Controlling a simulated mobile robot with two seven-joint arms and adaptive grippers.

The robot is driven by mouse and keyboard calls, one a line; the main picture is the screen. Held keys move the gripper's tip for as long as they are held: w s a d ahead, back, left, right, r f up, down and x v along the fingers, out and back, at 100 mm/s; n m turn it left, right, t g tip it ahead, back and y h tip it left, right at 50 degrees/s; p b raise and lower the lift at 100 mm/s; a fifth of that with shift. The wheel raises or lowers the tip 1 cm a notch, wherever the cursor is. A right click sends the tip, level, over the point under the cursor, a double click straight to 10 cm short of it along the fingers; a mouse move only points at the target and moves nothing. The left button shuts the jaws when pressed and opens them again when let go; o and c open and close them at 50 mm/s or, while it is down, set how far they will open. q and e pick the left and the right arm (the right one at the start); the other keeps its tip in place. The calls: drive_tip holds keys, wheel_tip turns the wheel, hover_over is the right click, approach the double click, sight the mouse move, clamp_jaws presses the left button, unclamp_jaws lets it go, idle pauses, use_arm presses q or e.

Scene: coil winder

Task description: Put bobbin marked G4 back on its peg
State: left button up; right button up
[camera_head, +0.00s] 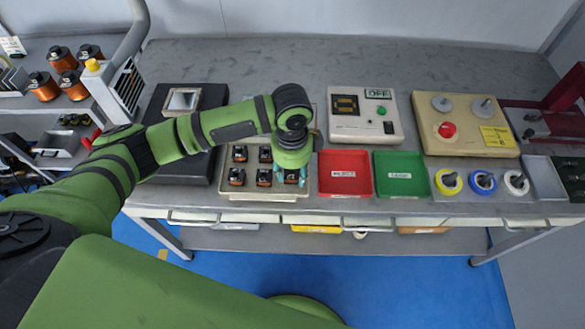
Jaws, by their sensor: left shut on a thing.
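A beige tray (233,195) on the bench holds several small dark bobbins with copper-orange windings, such as one bobbin (236,176) at its front left. My left gripper (291,180) points down over the tray's front right corner. It is shut on a dark and orange bobbin (291,175), which sits low between the fingers. I cannot tell whether this bobbin touches the tray or a peg. Its marking is too small to read, so I cannot tell whether it is G4. The gripper and wrist hide the tray's back right part. My right gripper is not in view.
A red bin (345,174) and a green bin (401,174) stand just right of the tray. Behind them is a white control box (364,116). A beige box with a red button (465,122) and several coloured spools are farther right. The back of the bench is clear.

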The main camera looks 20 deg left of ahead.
use_arm(q)
drive_tip(key=shift+f, duration=0.85)
drive_tip(key=o, duration=1.3)
drive_tip(key=shift+c, duration=0.2)
wheel_tip(320, 180, up, 12)
drive_tip(key=shift+s, duration=0.1)
